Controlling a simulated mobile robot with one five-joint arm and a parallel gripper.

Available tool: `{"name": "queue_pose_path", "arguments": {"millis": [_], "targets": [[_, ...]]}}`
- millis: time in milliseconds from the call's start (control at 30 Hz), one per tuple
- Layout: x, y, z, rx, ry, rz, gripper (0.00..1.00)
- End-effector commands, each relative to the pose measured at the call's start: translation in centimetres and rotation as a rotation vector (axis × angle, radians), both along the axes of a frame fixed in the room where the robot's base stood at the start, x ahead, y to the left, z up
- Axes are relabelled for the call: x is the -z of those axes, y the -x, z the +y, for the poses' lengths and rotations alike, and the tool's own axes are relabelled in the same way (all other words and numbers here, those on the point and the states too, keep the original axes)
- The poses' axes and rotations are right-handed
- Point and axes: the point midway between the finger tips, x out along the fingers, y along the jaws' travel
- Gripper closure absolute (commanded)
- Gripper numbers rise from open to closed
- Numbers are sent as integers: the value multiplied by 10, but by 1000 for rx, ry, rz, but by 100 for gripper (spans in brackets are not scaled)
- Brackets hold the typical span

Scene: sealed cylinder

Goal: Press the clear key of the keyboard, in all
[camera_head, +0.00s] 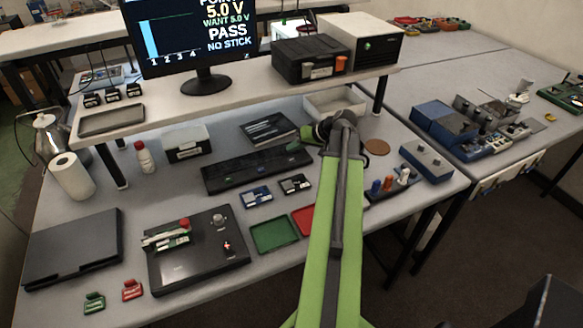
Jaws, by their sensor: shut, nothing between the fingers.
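The black keyboard (250,171) lies on the grey bench under the raised shelf, left of my arm. A small green spot (293,146) shows near its right end; I cannot tell whether it is the clear key, and key labels are too small to read. My gripper (311,136) is at the far end of my green arm, just right of the keyboard's right end. It looks shut and empty. I cannot tell its height above the bench or whether it touches anything. The monitor (190,35) on the shelf reads 5.0 V, WANT 5.0 V, PASS, NO STICK.
The white shelf (200,103) overhangs the back of the bench. Blue and black modules (256,197) and a green tray (274,234) lie in front of the keyboard. A black test board (195,264) is at front left. Colored pegs (388,183) stand right of my arm.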

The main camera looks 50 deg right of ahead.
Motion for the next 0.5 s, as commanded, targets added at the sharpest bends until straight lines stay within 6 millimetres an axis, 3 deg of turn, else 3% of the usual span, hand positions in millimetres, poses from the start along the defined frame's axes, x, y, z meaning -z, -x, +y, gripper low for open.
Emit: {"name": "queue_pose_path", "arguments": {"millis": [33,133,500], "targets": [[15,0,0,0,0,0,100],[23,0,0,0,0,0,100],[23,-1,1,-2,0,0,100]]}}
